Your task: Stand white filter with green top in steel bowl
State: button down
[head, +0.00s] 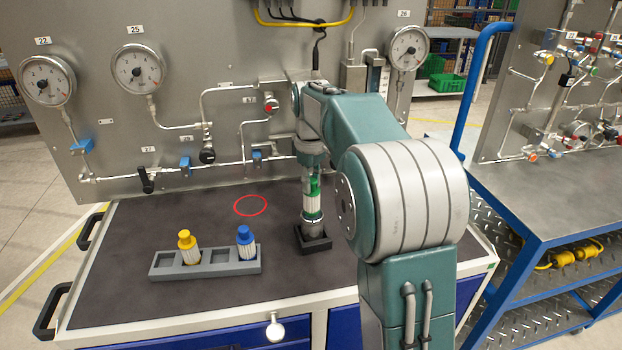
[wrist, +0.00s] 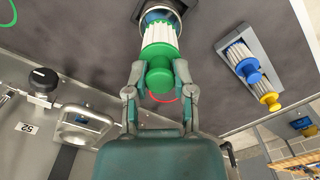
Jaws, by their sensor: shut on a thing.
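The white filter with green top (head: 313,201) is upright between the fingers of my gripper (head: 312,183), which points down. The wrist view shows my gripper (wrist: 158,78) shut on the green top (wrist: 160,58), with the white pleats (wrist: 160,34) beyond it. The steel bowl (head: 312,223) stands in a black square base (head: 314,243) below the filter. In the wrist view the bowl's rim (wrist: 147,17) is around or just beyond the filter's lower end. How deep the filter sits in it is hidden.
A grey rack (head: 222,268) left of the bowl holds a yellow-topped filter (head: 188,247) and a blue-topped filter (head: 246,243); other slots are empty. A red ring (head: 250,205) marks bare bench. The gauge panel (head: 225,140), with pipes and valves, stands close behind.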

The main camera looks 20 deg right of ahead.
aim_at(312, 195)
jog(key=shift+f, duration=1.8)
jog(key=shift+f, duration=0.15)
jog(key=shift+c, duration=2)
grip_release()
notch_tip(312, 195, up, 12)
jog(key=shift+f, duration=0.1)
